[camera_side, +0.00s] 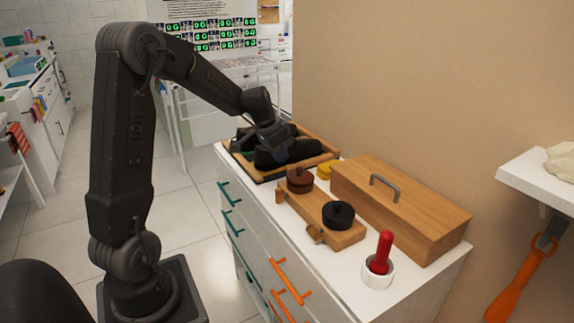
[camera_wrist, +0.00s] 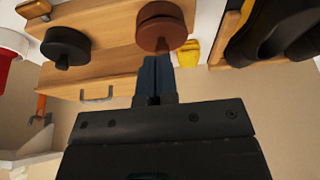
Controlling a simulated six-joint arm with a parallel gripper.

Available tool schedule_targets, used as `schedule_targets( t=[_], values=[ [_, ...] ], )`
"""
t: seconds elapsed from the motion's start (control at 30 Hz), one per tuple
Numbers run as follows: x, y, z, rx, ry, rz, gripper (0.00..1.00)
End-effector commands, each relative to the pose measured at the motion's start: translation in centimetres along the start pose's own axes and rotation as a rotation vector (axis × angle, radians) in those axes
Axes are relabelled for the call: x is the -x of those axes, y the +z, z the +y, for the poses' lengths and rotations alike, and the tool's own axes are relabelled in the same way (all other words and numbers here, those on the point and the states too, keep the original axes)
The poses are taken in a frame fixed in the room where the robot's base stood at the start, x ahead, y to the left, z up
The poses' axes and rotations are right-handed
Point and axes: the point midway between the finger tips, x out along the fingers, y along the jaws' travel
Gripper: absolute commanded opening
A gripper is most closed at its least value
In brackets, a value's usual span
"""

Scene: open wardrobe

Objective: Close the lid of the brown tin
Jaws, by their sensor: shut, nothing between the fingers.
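The brown tin (camera_side: 299,180) stands at the far end of a wooden board on the white cabinet top. In the wrist view it shows at the top centre (camera_wrist: 162,27) as a round brown body with a dark line around it. I cannot tell how the lid sits. My gripper (camera_wrist: 156,62) is shut and empty, its fingertips just below the tin in the wrist view; whether they touch it is unclear. In the side view my wrist is over the tray behind the tin, and the fingertips are hard to make out.
A black tin (camera_side: 338,214) is on the same board (camera_side: 318,205). A wooden box with a grey handle (camera_side: 400,205) stands along the wall. A yellow item (camera_side: 323,170) is beside the brown tin. A red-handled tool in a white cup (camera_side: 379,270) is at the front. A wooden tray holds black shoes (camera_side: 283,155).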

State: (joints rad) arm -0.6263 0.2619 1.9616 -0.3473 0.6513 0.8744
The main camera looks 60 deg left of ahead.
Motion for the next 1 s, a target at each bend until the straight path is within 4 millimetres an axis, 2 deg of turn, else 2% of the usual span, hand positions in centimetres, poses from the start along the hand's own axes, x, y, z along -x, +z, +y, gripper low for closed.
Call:
schedule_targets(
  t=[0.1,0.23,0.43,0.53,0.67,0.8,1.0],
  values=[
    [2.7,0.7,-0.1,0.0,-0.004,0.004,0.0],
    [4.7,1.4,-0.1,0.0,-0.003,0.002,0.0],
    [6.3,1.9,0.0,-0.007,0.002,-0.002,0.0],
    [6.5,1.3,-0.2,-0.078,0.021,-0.015,0.0],
    [6.4,-0.8,-0.9,-0.337,0.092,-0.057,0.0],
    [6.1,-3.4,-1.8,-0.738,0.221,-0.099,0.0],
    [5.9,-5.8,-2.5,-1.228,0.41,-0.105,0.0]
  ],
)
